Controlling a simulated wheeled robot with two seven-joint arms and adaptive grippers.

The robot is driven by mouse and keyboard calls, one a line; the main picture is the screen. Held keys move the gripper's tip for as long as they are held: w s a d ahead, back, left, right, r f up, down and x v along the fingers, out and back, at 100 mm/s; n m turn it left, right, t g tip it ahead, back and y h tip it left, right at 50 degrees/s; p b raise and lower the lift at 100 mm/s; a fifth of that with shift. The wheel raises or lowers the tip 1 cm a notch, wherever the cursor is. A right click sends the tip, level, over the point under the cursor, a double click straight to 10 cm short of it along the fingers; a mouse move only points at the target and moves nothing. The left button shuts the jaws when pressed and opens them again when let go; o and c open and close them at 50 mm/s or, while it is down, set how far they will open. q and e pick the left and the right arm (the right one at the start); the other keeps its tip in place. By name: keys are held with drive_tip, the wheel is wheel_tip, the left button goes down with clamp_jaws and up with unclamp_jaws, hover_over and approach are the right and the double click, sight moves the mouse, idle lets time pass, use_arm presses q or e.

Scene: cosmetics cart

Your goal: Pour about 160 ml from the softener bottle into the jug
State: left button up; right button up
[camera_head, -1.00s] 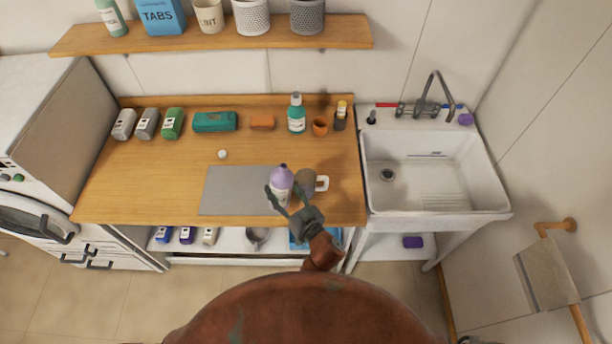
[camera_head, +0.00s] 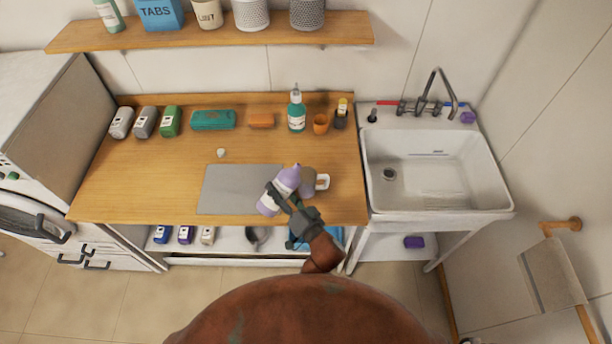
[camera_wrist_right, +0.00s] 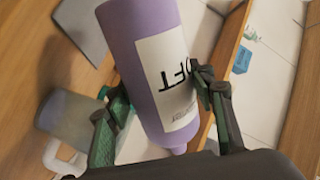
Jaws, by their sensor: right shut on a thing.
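The softener bottle (camera_head: 283,187) is lilac with a white label. It is tilted over the grey mat, its top leaning right toward the jug (camera_head: 308,183), which is brownish-grey with a white handle. My right gripper (camera_head: 283,201) is shut on the bottle. In the right wrist view, the bottle (camera_wrist_right: 140,35) lies between the fingers (camera_wrist_right: 163,105), its narrow neck pointing down in the picture, and the jug (camera_wrist_right: 68,115) is to the left. I cannot make out any liquid stream or the level in the jug. My left gripper is not in view.
A grey mat (camera_head: 229,190) lies on the wooden counter (camera_head: 130,188), with a small white round item (camera_head: 222,153) behind it. A teal bottle (camera_head: 297,113), an orange cup (camera_head: 321,124) and boxes stand along the back. A white sink (camera_head: 435,170) is at the right.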

sight(277, 186)
drive_tip(key=shift+s+a+r+m, duration=0.2)
drive_tip(key=shift+a+r+m, duration=0.1)
drive_tip(key=shift+r+m, duration=0.35)
drive_tip(key=shift+s+a+f+m+b, duration=0.3)
drive_tip(key=shift+m+b, duration=0.2)
drive_tip(key=shift+m, duration=0.35)
drive_tip(key=shift+r+m+p, duration=0.3)
drive_tip(key=shift+r+p, duration=0.1)
drive_tip(key=shift+r, duration=0.15)
drive_tip(key=shift+s+a+r+m, duration=0.1)
drive_tip(key=shift+r+m, duration=0.2)
drive_tip(key=shift+m, duration=0.1)
drive_tip(key=shift+r+m+p, duration=0.3)
drive_tip(key=shift+r+p, duration=0.15)
drive_tip(key=shift+p, duration=0.2)
drive_tip(key=shift+w+d+r+m+p, duration=0.15)
drive_tip(key=shift+w+d+m+p, duration=0.1)
drive_tip(key=shift+m+p, duration=0.25)
drive_tip(key=shift+r+p, duration=0.25)
drive_tip(key=shift+p, duration=0.3)
drive_tip(key=shift+r, duration=0.1)
drive_tip(key=shift+r+m+p, duration=0.4)
drive_tip(key=shift+m+p, duration=0.3)
drive_tip(key=shift+p, duration=0.35)
